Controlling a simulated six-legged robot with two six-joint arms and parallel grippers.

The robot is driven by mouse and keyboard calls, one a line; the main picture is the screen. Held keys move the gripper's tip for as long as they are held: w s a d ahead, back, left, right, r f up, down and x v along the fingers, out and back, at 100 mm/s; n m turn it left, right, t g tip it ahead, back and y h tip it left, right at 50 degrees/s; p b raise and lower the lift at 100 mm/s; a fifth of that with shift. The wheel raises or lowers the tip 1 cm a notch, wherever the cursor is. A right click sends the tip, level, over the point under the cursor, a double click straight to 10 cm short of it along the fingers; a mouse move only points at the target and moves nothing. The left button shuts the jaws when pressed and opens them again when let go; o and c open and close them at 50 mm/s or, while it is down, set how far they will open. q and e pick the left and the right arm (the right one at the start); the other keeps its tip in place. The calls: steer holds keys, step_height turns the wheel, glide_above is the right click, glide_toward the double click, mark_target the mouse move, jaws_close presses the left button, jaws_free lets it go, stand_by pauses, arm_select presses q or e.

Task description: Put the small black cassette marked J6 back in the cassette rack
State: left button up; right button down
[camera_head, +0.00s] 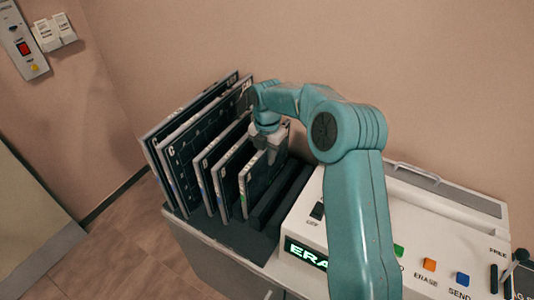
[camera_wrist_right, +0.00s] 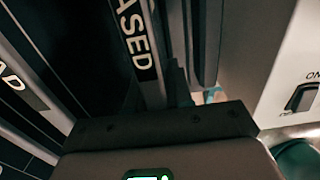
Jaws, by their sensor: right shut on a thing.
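The cassette rack (camera_head: 225,236) is a dark base on a cabinet top at the left of the head view. Several dark panels with pale edges stand upright in it. My right gripper (camera_head: 271,150) is shut at the top of the rightmost small black cassette (camera_head: 258,185), which stands upright, slightly tilted, at the rack. Whether its bottom edge is fully seated I cannot tell, and no J6 mark is readable. In the right wrist view, a cassette edge lettered "ASED" (camera_wrist_right: 138,45) runs down to the gripper's dark palm. My left gripper is not in view.
Bare dark slots (camera_head: 283,196) lie right of the held cassette. Larger cassettes (camera_head: 165,150) stand close on the left. A white console with a lit green sign (camera_head: 305,254) and coloured buttons (camera_head: 429,265) adjoins the rack. A pink wall rises behind.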

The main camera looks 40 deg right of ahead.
steer(key=shift+f+b, duration=1.1)
steer(key=shift+f, duration=0.95)
steer(key=c, duration=0.9)
jaws_free()
steer(key=shift+c, duration=0.2)
step_height(320, 180, up, 16)
steer(key=shift+r+p, duration=0.2)
steer(key=shift+p, duration=0.25)
step_height(320, 180, up, 6)
steer(key=p, duration=0.7)
